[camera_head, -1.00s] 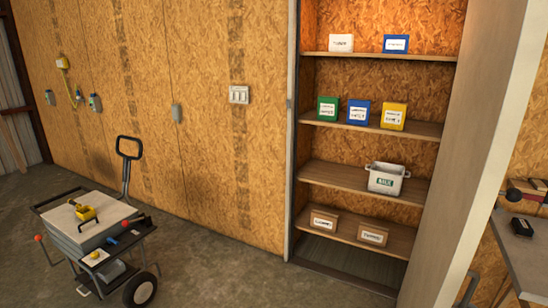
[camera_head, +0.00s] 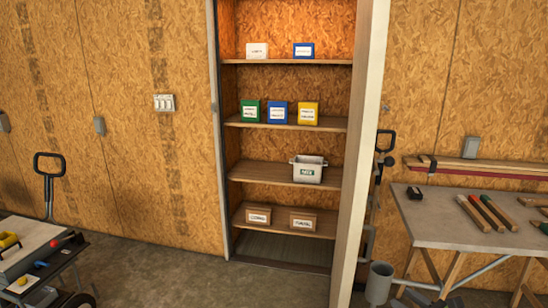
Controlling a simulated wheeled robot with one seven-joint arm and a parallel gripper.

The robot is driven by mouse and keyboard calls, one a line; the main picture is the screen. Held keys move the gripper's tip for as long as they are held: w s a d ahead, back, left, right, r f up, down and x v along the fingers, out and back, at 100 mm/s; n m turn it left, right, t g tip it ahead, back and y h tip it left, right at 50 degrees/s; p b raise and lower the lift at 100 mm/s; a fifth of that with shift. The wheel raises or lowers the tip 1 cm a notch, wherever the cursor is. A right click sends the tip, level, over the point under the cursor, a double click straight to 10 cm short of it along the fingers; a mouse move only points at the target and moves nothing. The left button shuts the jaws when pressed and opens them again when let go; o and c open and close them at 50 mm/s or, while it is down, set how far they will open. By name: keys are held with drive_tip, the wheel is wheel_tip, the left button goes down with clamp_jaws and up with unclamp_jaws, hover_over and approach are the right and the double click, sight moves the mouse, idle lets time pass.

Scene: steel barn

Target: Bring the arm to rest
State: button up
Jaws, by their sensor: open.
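My arm and gripper do not show in the head view, so I cannot see how the arm stands. A tall open shelf unit (camera_head: 290,173) stands in the middle of the view. Its upper shelves hold a white box (camera_head: 257,51), a blue box (camera_head: 303,50), and below them green (camera_head: 250,111), blue (camera_head: 278,112) and yellow (camera_head: 308,113) boxes. A grey labelled bin (camera_head: 307,170) sits on a lower shelf, above two brown labelled boxes (camera_head: 258,215).
A cart (camera_head: 40,262) with a yellow tool stands at the left. A workbench (camera_head: 455,226) with several handled tools stands at the right, with a grey cylindrical container (camera_head: 378,284) by it. The concrete floor (camera_head: 170,275) before the shelf is clear.

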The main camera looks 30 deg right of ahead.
drive_tip(key=w+a+r+n+g+y, duration=0.3)
drive_tip(key=w+a+n+g+y, duration=0.15)
drive_tip(key=w+a+n, duration=0.6)
drive_tip(key=s+a+r+n+g+h, duration=0.1)
drive_tip(key=a+r+n+g, duration=0.15)
drive_tip(key=a+n, duration=0.4)
drive_tip(key=s+a+r+n+g, duration=0.1)
drive_tip(key=a+r+n+g, duration=0.15)
drive_tip(key=a, duration=0.75)
drive_tip(key=s+a+r+n+h, duration=0.1)
drive_tip(key=s+a+r+n, duration=0.1)
drive_tip(key=s+a+n, duration=0.3)
drive_tip(key=s+a+r+n+g+h, duration=0.1)
drive_tip(key=s+a+r+n+h, duration=0.1)
drive_tip(key=s+a+n, duration=0.4)
drive_tip(key=s+r+n, duration=0.1)
drive_tip(key=s+n, duration=0.2)
drive_tip(key=s, duration=0.3)
drive_tip(key=shift+s+a, duration=0.25)
drive_tip(key=shift+s, duration=0.05)
